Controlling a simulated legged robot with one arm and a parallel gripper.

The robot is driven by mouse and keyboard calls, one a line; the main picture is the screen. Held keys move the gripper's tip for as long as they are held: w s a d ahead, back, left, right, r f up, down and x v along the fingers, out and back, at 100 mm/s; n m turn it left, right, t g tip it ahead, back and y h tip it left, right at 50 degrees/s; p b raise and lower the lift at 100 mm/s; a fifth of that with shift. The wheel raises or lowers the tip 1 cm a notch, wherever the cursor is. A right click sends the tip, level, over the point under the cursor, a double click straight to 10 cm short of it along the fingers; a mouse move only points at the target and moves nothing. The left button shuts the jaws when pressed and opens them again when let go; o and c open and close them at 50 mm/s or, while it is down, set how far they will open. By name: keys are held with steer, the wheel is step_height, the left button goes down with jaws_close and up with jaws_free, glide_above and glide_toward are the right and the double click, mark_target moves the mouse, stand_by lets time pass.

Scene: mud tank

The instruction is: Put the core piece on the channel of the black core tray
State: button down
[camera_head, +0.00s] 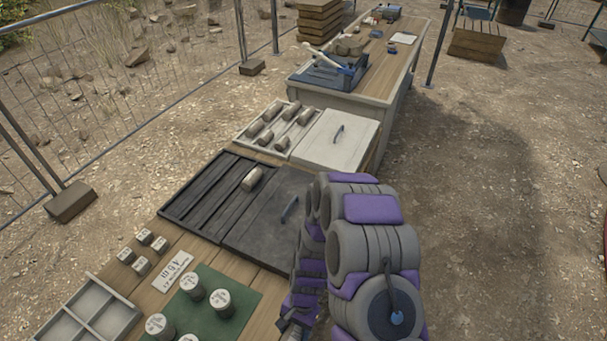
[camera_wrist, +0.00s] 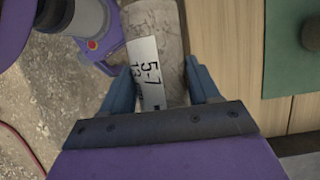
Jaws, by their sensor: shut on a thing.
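My gripper (camera_wrist: 161,68) is shut on a grey cylindrical core piece (camera_wrist: 158,22) with a white label reading "5-7" in the wrist view. The piece's far end runs out of the top of that view. In the head view my arm hides most of the gripper, and I cannot make out the held piece there. The black core tray (camera_head: 180,212) lies on the table left of my arm, with long parallel channels. One other core piece (camera_head: 254,178) rests in it towards the right. The tray's black lid (camera_head: 262,235) with a handle lies beside it on the right.
A pale tray (camera_head: 242,139) with several cores and its lid (camera_head: 333,150) lie behind. In front are jars (camera_head: 219,300) on a green mat (camera_head: 240,285), small pots (camera_head: 141,266), a card (camera_head: 173,272) and a divided tray (camera_head: 84,322). The tray's left channels are empty.

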steer(key=w+d+r+n+h, duration=0.1)
steer(key=w+d+r+n, duration=0.15)
steer(key=w+r, duration=0.45)
steer(key=w+d+r+n, duration=0.1)
steer(key=w+d+r, duration=0.3)
steer(key=w, duration=0.5)
steer(key=w+d+r, duration=0.3)
steer(key=d+r, duration=0.3)
steer(key=r, duration=0.1)
steer(key=w+d+r+n, duration=0.1)
steer(key=w+d+r, duration=0.2)
steer(key=d+r, duration=0.2)
step_height(320, 180, up, 3)
steer(key=shift+w+d+r+h, duration=0.1)
steer(key=shift+w+d+h, duration=0.2)
steer(key=shift+d+h, duration=0.1)
steer(key=shift+a, duration=0.1)
